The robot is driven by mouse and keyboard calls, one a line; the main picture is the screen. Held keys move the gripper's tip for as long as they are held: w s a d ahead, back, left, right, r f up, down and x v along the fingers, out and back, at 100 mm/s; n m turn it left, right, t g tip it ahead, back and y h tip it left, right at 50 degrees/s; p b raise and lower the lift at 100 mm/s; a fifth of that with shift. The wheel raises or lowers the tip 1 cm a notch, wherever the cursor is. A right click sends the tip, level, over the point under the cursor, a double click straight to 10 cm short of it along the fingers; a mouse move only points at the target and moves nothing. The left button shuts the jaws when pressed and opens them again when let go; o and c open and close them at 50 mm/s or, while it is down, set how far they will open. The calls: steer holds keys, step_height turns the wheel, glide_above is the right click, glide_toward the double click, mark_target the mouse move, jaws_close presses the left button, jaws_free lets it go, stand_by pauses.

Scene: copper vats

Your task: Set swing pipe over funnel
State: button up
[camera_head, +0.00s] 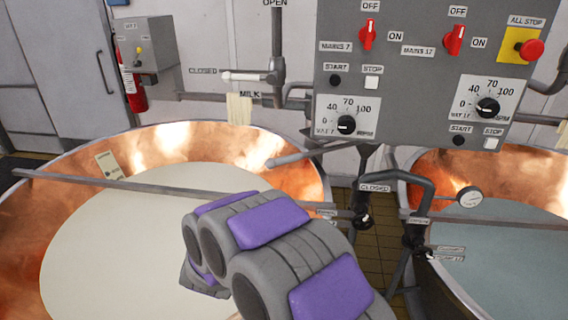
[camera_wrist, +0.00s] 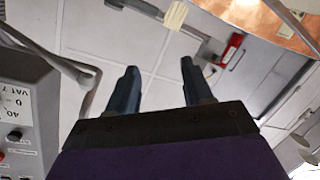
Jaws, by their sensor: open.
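My gripper (camera_wrist: 159,66) is open and empty in the wrist view, its two dark fingers apart in front of the pale wall. In the head view my purple and grey arm reaches over the left vat and its fingertips are hidden. A thin grey pipe (camera_head: 310,152) sticks out below the control panel, its free end over the rim area of the left vat. A bent grey pipe (camera_head: 405,181) labelled CLOSED stands between the vats. I cannot tell which is the swing pipe. A grey pipe (camera_wrist: 45,52) also shows left of the fingers, apart from them. I cannot make out a funnel.
The left copper vat (camera_head: 300,178) holds white liquid, and a long grey bar (camera_head: 130,185) crosses it. The right copper vat (camera_head: 440,170) holds bluish liquid. The control panel (camera_head: 420,75) hangs above between them. A red extinguisher (camera_wrist: 231,46) stands by the wall.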

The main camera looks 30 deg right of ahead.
steer(key=s+d+h, duration=0.1)
steer(key=d+h, duration=0.3)
steer(key=n+h+b, duration=0.1)
steer(key=h+b, duration=0.3)
steer(key=h, duration=0.2)
glide_toward(284, 161)
steer(key=x, duration=0.7)
steer(key=f+x, duration=0.1)
steer(key=x, duration=0.3)
steer(key=shift+w, duration=0.35)
steer(key=shift+c, duration=0.3)
steer(key=shift+t, duration=0.3)
jaws_close()
